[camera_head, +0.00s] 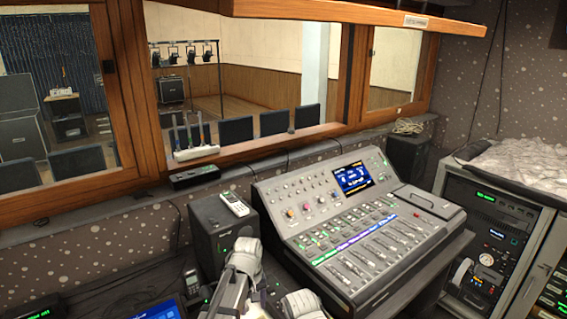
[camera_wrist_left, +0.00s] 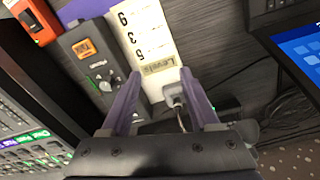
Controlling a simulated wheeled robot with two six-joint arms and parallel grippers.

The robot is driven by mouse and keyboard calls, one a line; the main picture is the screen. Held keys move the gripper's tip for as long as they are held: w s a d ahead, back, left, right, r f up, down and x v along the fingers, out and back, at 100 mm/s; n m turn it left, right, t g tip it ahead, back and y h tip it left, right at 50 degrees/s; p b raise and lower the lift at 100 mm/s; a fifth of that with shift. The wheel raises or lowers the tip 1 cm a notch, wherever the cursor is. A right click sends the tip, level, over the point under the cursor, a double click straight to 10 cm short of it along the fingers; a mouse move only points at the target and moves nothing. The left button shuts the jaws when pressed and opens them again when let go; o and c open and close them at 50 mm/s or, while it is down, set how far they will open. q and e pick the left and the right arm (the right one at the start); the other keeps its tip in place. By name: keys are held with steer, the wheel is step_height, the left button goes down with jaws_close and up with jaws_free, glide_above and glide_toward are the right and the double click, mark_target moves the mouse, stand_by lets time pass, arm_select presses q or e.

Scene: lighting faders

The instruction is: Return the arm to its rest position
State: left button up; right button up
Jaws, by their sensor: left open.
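My left arm (camera_head: 243,262) shows at the bottom of the head view, with its white links in front of the speaker and just left of the mixing console (camera_head: 350,225). In the left wrist view my left gripper (camera_wrist_left: 160,74) has its two fingers spread apart with nothing held between them. The fingers point toward a pale card (camera_wrist_left: 145,35) with printed numbers and the word "Levels". The console's edge with its faders (camera_wrist_left: 30,140) shows at the left of that view. My right gripper is not seen.
A black speaker (camera_head: 220,235) carries a white handset (camera_head: 234,204). A grey device with an orange display (camera_wrist_left: 90,62) and an orange device (camera_wrist_left: 32,20) lie near the card. A tablet (camera_wrist_left: 300,45) and loose cables are at the right of the wrist view. An equipment rack (camera_head: 490,240) stands right.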

arm_select(q)
steer(key=s+a+m, duration=0.4)
steer(key=s+a, duration=0.4)
steer(key=s, duration=0.5)
steer(key=s+d+m+y, duration=0.1)
steer(key=s+d+m, duration=0.3)
steer(key=d, duration=0.7)
steer(key=shift+s+g, duration=0.3)
steer(key=shift+s, duration=0.3)
steer(key=shift+d, duration=0.1)
